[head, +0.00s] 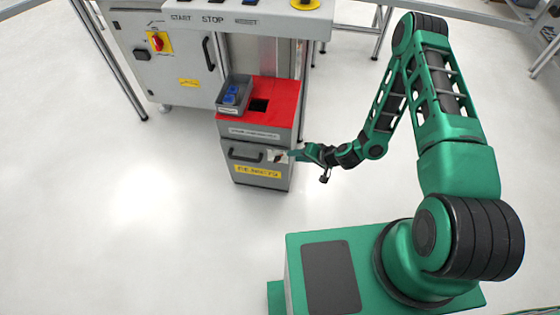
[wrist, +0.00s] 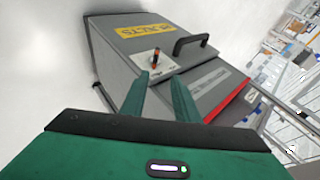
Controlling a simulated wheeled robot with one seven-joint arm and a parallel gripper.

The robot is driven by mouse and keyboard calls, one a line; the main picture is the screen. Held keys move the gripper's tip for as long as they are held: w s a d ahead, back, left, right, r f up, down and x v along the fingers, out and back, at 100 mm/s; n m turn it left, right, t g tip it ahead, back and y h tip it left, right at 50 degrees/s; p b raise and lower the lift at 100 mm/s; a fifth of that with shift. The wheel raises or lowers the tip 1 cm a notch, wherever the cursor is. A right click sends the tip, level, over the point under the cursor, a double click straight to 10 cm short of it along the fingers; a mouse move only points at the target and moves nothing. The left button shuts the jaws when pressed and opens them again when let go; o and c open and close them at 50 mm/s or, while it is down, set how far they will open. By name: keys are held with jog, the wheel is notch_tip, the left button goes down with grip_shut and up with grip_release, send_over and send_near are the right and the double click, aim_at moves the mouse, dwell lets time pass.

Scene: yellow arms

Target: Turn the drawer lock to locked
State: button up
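The drawer lock shows in the wrist view as a small dark and orange knob (wrist: 155,60) on a pale plate. It is on the grey drawer front (wrist: 122,50), beside the black handle (wrist: 190,44). In the head view the lock plate (head: 276,156) is at the drawer front's right side, partly hidden by my gripper (head: 291,155). In the wrist view my gripper (wrist: 160,77) points at the lock, its two green fingers apart with nothing between the tips. The knob appears just beyond the tips; I cannot tell the exact gap.
The drawer (head: 246,158) looks closed, in a grey cabinet with a red top (head: 284,92). A grey bin (head: 233,106) with blue items stands on top. A machine with switches (head: 165,60) is behind. The floor (head: 130,200) in front is clear.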

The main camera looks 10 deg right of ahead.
aim_at(277, 159)
jog(key=shift+m, duration=0.5)
jog(key=x, duration=0.4)
jog(key=s+x, duration=0.1)
jog(key=x, duration=0.3)
jog(key=f+x, duration=0.1)
jog(key=x, duration=0.3)
jog(key=shift+f, duration=0.25)
jog(key=shift+s, duration=0.1)
grip_shut()
